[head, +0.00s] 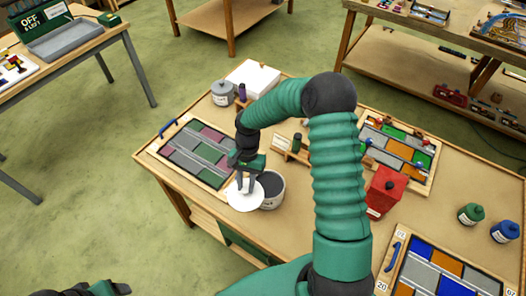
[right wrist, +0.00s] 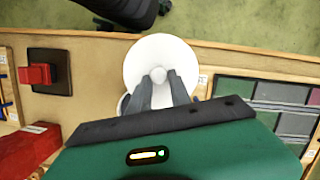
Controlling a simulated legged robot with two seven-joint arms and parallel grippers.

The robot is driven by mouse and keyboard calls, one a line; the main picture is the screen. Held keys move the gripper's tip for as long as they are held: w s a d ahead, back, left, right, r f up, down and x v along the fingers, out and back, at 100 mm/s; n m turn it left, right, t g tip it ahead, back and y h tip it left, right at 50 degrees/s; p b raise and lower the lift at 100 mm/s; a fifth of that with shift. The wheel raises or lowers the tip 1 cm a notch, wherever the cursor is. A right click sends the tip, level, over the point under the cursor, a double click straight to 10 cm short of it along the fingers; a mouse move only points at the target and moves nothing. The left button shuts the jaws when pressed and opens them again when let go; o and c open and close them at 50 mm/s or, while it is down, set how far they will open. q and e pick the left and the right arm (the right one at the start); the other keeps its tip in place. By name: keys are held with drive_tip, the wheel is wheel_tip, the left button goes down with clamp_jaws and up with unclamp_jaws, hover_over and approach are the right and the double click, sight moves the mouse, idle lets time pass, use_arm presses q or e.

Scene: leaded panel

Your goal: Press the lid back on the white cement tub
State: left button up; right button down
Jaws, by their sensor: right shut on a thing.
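The white lid (head: 243,196) is a round disc with a small knob. My right gripper (head: 246,187) is shut on that knob; in the right wrist view the knob (right wrist: 160,76) sits between the fingertips. The cement tub (head: 272,201) stands upright on the bench, open, with dark grey content showing. The lid is off to the left of the tub in the head view, overlapping its left rim; whether they touch I cannot tell. In the right wrist view the tub is mostly hidden behind lid and fingers.
A leaded panel (head: 193,152) lies left of the tub. A grey lidded pot (head: 222,93), a purple bottle (head: 242,92) and a white box (head: 254,77) stand behind. A red container (head: 385,190) stands to the right. The bench's front edge is close to the lid.

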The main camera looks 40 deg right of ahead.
use_arm(q)
drive_tip(key=w+r+p+v, duration=0.1)
drive_tip(key=w+p+v, duration=0.2)
drive_tip(key=p+v, duration=0.75)
use_arm(e)
drive_tip(key=s+d+r+m+t+b, duration=0.1)
drive_tip(key=d+r+m+t+b, duration=0.2)
drive_tip(key=d+m, duration=0.9)
use_arm(q)
drive_tip(key=f+b, duration=0.2)
drive_tip(key=s+f+b, duration=0.1)
drive_tip(key=f+b, duration=0.1)
drive_tip(key=shift+d+f, duration=0.15)
drive_tip(key=shift+f, duration=0.2)
use_arm(e)
wheel_tip(320, 180, down, 6)
drive_tip(key=a+m, duration=0.1)
drive_tip(key=shift+s+a, duration=0.15)
use_arm(q)
drive_tip(key=shift+a, duration=0.25)
use_arm(e)
drive_tip(key=shift+a, duration=0.2)
use_arm(q)
drive_tip(key=shift+r, duration=0.2)
use_arm(e)
drive_tip(key=shift+s+r, duration=0.1)
use_arm(q)
drive_tip(key=shift+d, duration=0.15)
use_arm(e)
drive_tip(key=shift+d, duration=0.15)
